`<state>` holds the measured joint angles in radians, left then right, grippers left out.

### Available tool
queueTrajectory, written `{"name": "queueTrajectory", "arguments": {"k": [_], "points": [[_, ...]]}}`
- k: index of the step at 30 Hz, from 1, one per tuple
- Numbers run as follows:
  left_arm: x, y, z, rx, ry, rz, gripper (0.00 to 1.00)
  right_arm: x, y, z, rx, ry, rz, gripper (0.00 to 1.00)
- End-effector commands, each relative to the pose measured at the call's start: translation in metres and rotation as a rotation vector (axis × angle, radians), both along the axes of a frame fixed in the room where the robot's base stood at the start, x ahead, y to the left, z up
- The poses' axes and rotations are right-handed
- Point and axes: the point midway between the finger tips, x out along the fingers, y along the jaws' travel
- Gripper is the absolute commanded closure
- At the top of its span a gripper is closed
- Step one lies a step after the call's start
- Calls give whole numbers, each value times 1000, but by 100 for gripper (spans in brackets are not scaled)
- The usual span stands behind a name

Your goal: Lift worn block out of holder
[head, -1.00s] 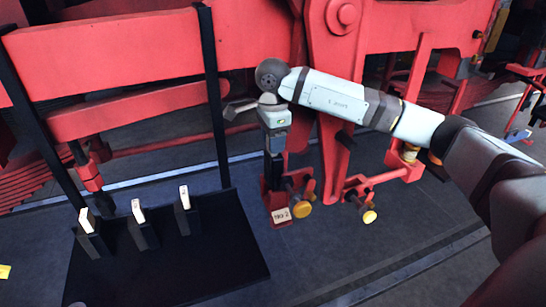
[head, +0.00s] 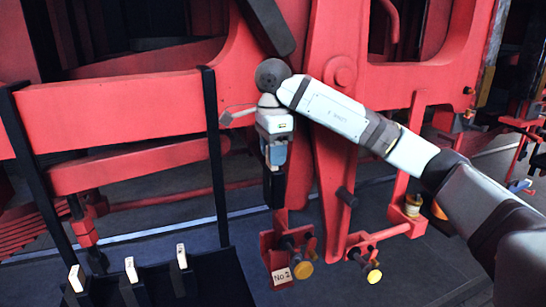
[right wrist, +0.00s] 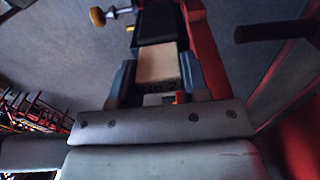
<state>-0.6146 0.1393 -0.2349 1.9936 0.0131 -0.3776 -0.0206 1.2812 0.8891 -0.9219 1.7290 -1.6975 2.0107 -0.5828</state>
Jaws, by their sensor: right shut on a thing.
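The worn block (head: 274,190) is a dark upright block hanging below my right gripper (head: 275,158). That gripper is shut on it and points down. In the right wrist view the block's pale end (right wrist: 158,62) sits between the two fingers (right wrist: 157,84), with its dark body beyond. The red holder (head: 280,262) with a "No.2" plate and a yellow-ended knob (head: 304,269) is below the block. The block's lower end appears above the holder, with a gap between them. My left gripper is not in view.
A black tray (head: 215,285) at lower left bears three dark blocks with white tops, such as one block (head: 182,258). Black posts (head: 215,150) stand by it. Red engine beams (head: 110,110) and a red rod (head: 322,170) are close to the gripper. Another knob (head: 374,277) is at right.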

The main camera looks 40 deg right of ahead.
Motion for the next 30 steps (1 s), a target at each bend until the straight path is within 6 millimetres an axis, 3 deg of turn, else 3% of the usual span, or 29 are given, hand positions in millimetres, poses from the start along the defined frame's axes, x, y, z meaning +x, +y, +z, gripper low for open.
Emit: {"name": "queueTrajectory", "arguments": {"k": [8,30], "points": [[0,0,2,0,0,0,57,-1,0,3,1,-1,0,100],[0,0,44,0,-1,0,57,-19,5,51,1,-1,0,100]]}}
